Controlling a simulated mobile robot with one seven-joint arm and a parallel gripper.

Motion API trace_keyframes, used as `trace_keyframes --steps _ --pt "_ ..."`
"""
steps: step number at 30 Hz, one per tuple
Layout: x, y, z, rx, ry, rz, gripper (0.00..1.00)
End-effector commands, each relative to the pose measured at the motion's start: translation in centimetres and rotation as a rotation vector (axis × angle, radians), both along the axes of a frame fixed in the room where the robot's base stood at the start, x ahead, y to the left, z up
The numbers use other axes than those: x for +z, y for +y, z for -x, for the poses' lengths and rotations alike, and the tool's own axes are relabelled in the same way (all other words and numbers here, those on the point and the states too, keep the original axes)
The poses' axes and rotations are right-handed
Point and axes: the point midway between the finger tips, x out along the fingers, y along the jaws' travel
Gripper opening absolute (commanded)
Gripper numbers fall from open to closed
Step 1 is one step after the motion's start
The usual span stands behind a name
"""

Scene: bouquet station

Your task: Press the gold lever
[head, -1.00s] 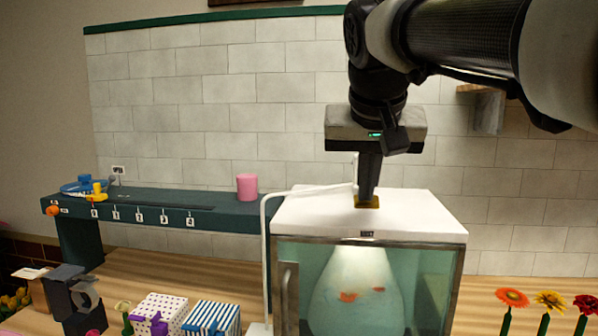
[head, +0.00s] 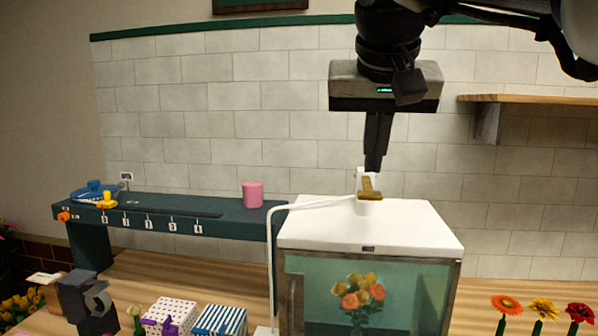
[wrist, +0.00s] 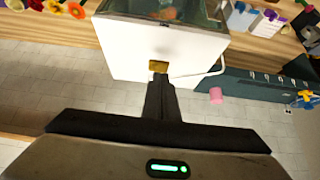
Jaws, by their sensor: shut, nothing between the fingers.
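The gold lever (head: 369,189) is a short flat bar on a small white mount on top of the white-topped glass cabinet (head: 415,232). Its bar appears tilted up. My gripper (head: 373,166) is shut and empty, pointing down just above the lever's upper end. In the head view I cannot tell whether the tips touch it. In the wrist view the lever (wrist: 158,66) shows right beyond my closed fingertips (wrist: 160,76), which partly cover it. Behind the cabinet's glass stands a bouquet of orange and yellow flowers (head: 360,295).
A white pipe (head: 325,203) runs from the mount to the cabinet's left. A dark green shelf (head: 235,219) with a pink cylinder (head: 252,195) is at left. Gift boxes (head: 220,321) stand front left, single flowers (head: 543,309) front right. A wall shelf (head: 540,99) juts out at right.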

Motion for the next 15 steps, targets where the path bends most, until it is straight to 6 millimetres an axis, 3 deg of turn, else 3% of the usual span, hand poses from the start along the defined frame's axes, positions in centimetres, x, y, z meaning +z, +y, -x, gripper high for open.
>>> trace_keyframes --steps 1,6,15 --pt "1.1 0.1 0.5 0.000 -0.004 -0.001 0.00" --pt "2.6 0.3 1.5 0.001 -0.004 0.000 0.00" --pt "2.9 0.4 1.8 0.001 -0.003 0.000 0.00"
